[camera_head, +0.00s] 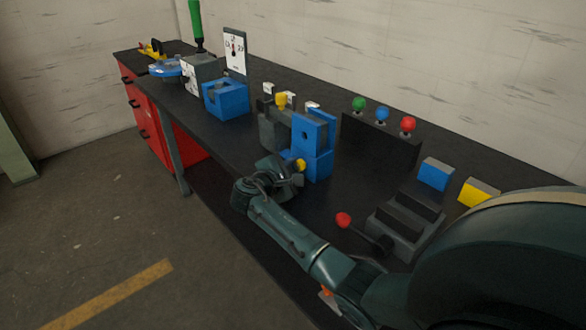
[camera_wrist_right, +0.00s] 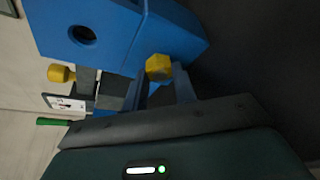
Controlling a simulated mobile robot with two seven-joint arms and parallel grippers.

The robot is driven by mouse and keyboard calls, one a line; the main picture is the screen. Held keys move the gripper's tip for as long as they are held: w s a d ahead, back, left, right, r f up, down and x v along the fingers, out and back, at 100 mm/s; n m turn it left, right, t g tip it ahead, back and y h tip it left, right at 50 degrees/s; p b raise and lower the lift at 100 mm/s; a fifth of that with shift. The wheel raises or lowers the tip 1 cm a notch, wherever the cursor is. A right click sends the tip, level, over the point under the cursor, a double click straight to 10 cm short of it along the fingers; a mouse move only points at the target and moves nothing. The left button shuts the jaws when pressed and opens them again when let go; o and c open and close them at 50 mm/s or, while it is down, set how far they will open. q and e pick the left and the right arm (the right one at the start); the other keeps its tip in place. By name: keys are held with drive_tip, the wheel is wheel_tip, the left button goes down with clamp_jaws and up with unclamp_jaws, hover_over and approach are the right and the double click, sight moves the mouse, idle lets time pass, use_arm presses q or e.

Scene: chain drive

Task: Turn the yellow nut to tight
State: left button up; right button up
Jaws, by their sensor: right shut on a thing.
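The yellow nut (camera_head: 300,165) is on the near side of a blue block (camera_head: 318,166) at the front of the bench. In the right wrist view the nut (camera_wrist_right: 158,67) is six-sided and close against the blue block (camera_wrist_right: 90,30). My right gripper (camera_head: 293,168) reaches it from the front, and its fingers (camera_wrist_right: 161,85) are shut on the nut. No mark shows how tight the nut is. My left gripper is not in view.
A grey block with a yellow knob (camera_head: 281,99) stands just behind. A red-knobbed lever (camera_head: 344,220) sits to the right, by a grey stepped block (camera_head: 404,222). Green, blue and red knobs (camera_head: 408,124) stand on a black box at the back. An open blue box (camera_head: 227,97) is to the left.

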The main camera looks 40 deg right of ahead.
drive_tip(key=o, duration=1)
drive_tip(key=v, duration=1.3)
drive_tip(key=shift+a, duration=0.1)
